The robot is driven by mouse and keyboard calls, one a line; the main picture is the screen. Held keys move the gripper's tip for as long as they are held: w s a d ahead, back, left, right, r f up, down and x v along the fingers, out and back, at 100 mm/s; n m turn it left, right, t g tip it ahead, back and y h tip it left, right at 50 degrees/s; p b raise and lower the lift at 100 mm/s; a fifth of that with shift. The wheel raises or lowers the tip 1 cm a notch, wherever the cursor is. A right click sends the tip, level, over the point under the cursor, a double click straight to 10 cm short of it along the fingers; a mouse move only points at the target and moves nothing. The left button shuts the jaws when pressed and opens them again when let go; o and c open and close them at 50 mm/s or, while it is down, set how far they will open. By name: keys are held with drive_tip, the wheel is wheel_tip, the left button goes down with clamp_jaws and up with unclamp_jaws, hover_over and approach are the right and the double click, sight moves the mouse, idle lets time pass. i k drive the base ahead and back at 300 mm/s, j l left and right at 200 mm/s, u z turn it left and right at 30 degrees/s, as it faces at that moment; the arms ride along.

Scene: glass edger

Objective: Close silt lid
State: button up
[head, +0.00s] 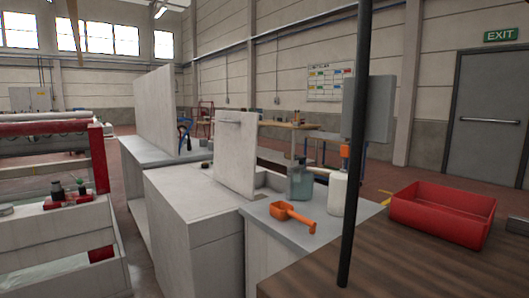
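A pale grey flat panel (235,155) with a thin bar handle near its top edge stands upright in the middle of the view. It looks like the silt lid, raised open at the edge of a low opening (268,180) in the grey cabinet. The inside of that opening is mostly hidden by the panel and the bottles. My gripper is not in view.
A grey-green jug (301,183), a white bottle (338,193) and an orange scoop (292,215) stand on the grey top right of the panel. A dark pole (355,150) crosses the view. A red bin (441,213) sits on a wooden top (420,265).

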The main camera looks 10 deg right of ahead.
sight(236, 132)
drive_tip(key=i+z, duration=0.1)
drive_tip(key=i+j, duration=0.2)
drive_tip(key=j, duration=0.2)
drive_tip(key=i+j+u, duration=0.1)
drive_tip(key=j, duration=0.35)
drive_tip(key=i+j, duration=0.25)
drive_tip(key=j, duration=0.15)
drive_tip(key=i+j+u, duration=0.1)
drive_tip(key=i+u, duration=0.15)
drive_tip(key=i, duration=1.2)
drive_tip(key=i+l, duration=0.45)
